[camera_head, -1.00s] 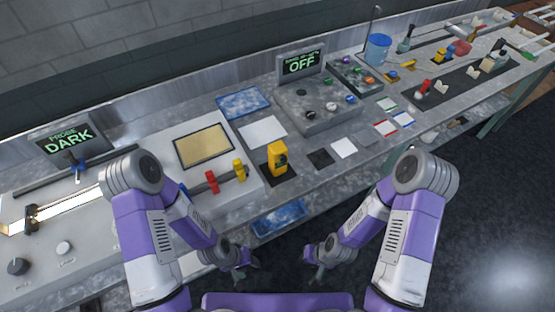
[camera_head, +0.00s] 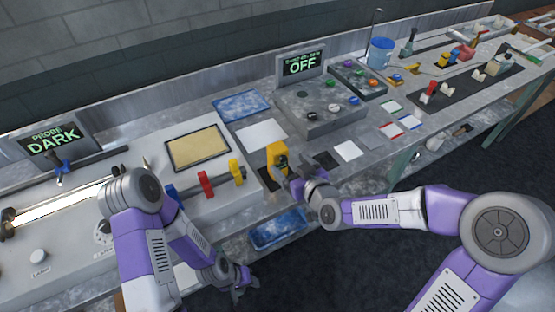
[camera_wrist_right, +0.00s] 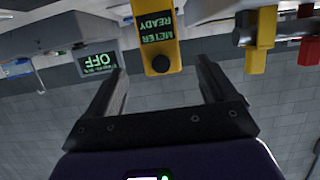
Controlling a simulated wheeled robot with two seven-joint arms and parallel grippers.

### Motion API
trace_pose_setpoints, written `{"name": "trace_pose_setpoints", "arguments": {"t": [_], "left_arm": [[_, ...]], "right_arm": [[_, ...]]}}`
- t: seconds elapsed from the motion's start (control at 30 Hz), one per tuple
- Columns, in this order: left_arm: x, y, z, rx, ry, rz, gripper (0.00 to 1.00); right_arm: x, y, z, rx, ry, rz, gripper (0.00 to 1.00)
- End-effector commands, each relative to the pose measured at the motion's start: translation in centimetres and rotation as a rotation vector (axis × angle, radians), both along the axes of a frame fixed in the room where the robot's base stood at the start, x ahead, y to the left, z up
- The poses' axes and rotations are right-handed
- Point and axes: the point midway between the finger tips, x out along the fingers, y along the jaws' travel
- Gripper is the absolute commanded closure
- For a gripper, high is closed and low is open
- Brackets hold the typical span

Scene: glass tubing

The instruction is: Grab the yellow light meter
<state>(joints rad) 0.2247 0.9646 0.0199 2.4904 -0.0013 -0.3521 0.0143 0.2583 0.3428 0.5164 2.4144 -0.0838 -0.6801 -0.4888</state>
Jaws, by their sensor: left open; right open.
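The yellow light meter (camera_head: 276,152) stands upright on a dark square pad on the bench. In the right wrist view the meter (camera_wrist_right: 152,20) appears inverted, with a small screen reading "METER READY" and a dark round spot. My right gripper (camera_head: 282,174) is at the meter's right front side in the head view. Its two open fingers (camera_wrist_right: 161,72) point at the meter, which lies between their lines just beyond the tips; I cannot tell if they touch. My left gripper (camera_head: 243,282) hangs low in front of the bench, away from the meter, open and empty.
A raised panel with red and yellow clamps (camera_head: 205,184) stands left of the meter. A grey control box (camera_head: 318,108) with an "OFF" display (camera_head: 303,65) is behind it. Flat cards (camera_head: 348,151) lie to the right.

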Motion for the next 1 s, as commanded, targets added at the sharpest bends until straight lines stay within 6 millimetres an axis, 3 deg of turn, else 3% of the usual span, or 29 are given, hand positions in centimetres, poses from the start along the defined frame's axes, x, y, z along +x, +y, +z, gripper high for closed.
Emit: {"name": "trace_pose_setpoints", "arguments": {"t": [0.6,0.87,1.0], "left_arm": [[0.0,0.0,-0.8,0.000,0.000,0.000,0.57],[0.0,0.0,-0.8,0.000,0.000,0.000,0.57],[0.0,0.0,-0.8,0.000,0.000,0.000,0.57]], "right_arm": [[5.7,3.2,-2.4,0.002,0.001,0.000,0.15],[5.9,3.3,-2.5,0.001,0.002,0.000,0.15],[5.9,3.3,-2.5,0.001,0.002,0.000,0.33]]}}
